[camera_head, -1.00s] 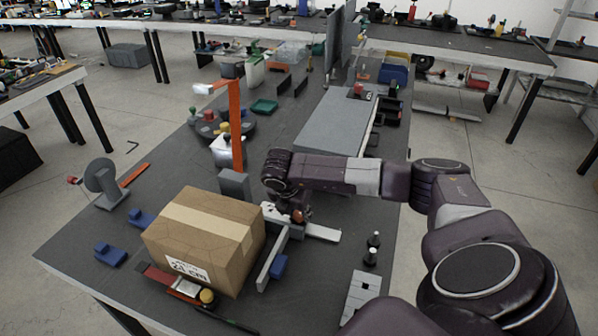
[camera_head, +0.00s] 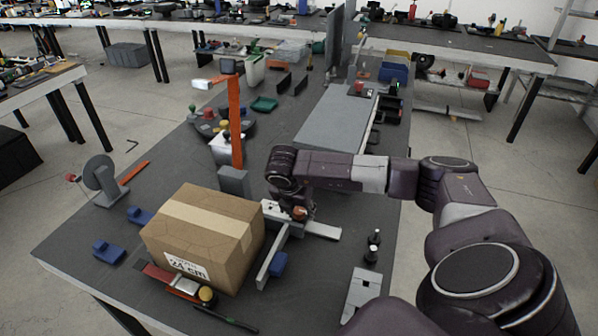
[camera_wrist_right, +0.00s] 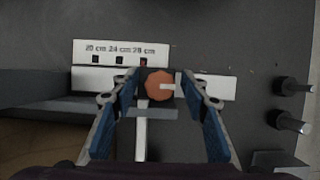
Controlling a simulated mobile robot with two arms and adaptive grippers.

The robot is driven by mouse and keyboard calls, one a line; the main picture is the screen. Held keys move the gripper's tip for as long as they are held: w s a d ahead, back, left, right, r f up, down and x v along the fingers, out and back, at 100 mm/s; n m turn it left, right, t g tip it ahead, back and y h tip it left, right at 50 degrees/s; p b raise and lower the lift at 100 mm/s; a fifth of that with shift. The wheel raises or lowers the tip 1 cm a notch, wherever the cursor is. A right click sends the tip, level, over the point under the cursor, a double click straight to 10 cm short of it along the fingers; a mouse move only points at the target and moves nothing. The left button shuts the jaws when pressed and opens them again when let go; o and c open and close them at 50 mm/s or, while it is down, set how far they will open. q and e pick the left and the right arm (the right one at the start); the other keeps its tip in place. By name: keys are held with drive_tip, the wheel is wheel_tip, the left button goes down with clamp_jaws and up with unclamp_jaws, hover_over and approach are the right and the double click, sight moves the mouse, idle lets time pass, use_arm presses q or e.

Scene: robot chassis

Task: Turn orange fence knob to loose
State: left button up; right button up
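The orange fence knob (camera_wrist_right: 158,86) has a pale mark pointing right in the wrist view; its top barely shows in the head view (camera_head: 299,211). It sits on a white rail (camera_wrist_right: 215,87) below a plate (camera_wrist_right: 120,48) marked 20, 24 and 28 cm. The grey fence (camera_head: 271,258) stands beside the cardboard box (camera_head: 205,236), whose label reads 24 cm. My right gripper (camera_wrist_right: 160,83) is open, its blue-padded fingers on either side of the knob with visible gaps. Its fingertips are mostly hidden in the head view. My left gripper is not in view.
Two black posts (camera_head: 373,246) stand right of the fence rail. An orange upright (camera_head: 236,125) rises behind the box. Blue blocks (camera_head: 108,252) lie left of the box. A grey flat panel (camera_head: 333,123) lies farther back.

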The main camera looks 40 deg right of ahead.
drive_tip(key=v, duration=1.2)
drive_tip(key=shift+s, duration=0.1)
